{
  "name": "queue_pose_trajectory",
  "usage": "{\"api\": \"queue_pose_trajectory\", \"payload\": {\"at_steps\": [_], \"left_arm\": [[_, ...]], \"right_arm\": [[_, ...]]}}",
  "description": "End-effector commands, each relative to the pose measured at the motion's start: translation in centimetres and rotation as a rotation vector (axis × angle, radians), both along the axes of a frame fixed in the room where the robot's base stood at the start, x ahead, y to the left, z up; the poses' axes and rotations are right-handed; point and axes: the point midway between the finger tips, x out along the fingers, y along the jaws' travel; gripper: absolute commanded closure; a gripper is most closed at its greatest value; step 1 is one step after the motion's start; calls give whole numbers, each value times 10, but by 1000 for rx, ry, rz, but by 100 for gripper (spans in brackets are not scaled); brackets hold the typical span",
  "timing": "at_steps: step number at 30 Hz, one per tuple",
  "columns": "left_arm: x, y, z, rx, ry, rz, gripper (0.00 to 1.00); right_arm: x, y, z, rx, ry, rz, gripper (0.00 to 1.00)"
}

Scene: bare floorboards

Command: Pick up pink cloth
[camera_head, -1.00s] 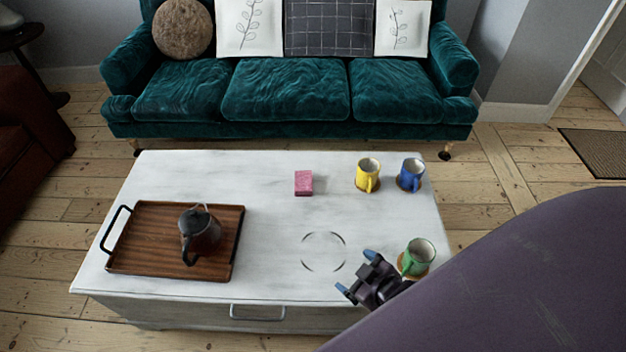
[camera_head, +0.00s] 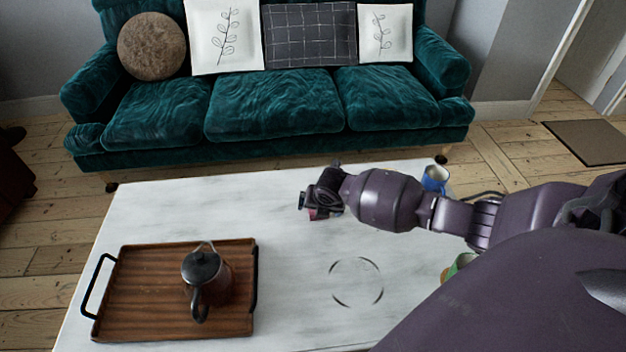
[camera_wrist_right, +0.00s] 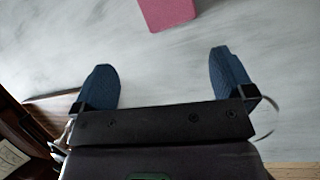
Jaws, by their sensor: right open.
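The pink cloth (camera_wrist_right: 168,12) is a small folded block on the white table (camera_head: 150,215). In the right wrist view it lies at the top edge, ahead of the fingertips and partly cut off. In the head view my right gripper (camera_head: 312,203) hides most of it; only a sliver of pink shows. In the right wrist view the right gripper (camera_wrist_right: 162,80) has its two blue fingers wide apart with nothing between them, and the cloth lies beyond them, apart. My left gripper is not in view.
A wooden tray (camera_head: 130,300) with a dark teapot (camera_head: 205,275) stands on the left of the table. A blue mug (camera_head: 435,178) and a green mug (camera_head: 458,265) show around my right arm. The table's middle is clear. A green sofa (camera_head: 270,105) stands behind.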

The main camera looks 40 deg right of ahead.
Motion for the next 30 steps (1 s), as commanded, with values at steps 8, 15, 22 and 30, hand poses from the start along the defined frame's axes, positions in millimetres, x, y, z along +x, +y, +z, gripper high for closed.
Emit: {"api": "queue_pose_trajectory", "payload": {"at_steps": [8,15,22,30], "left_arm": [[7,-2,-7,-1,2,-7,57],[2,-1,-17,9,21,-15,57],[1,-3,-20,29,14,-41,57],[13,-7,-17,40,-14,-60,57]], "right_arm": [[44,-36,14,-160,88,186,0],[52,-42,1,-175,100,209,0],[61,-47,-32,-173,103,208,0],[68,-50,-44,-174,97,207,0]]}}
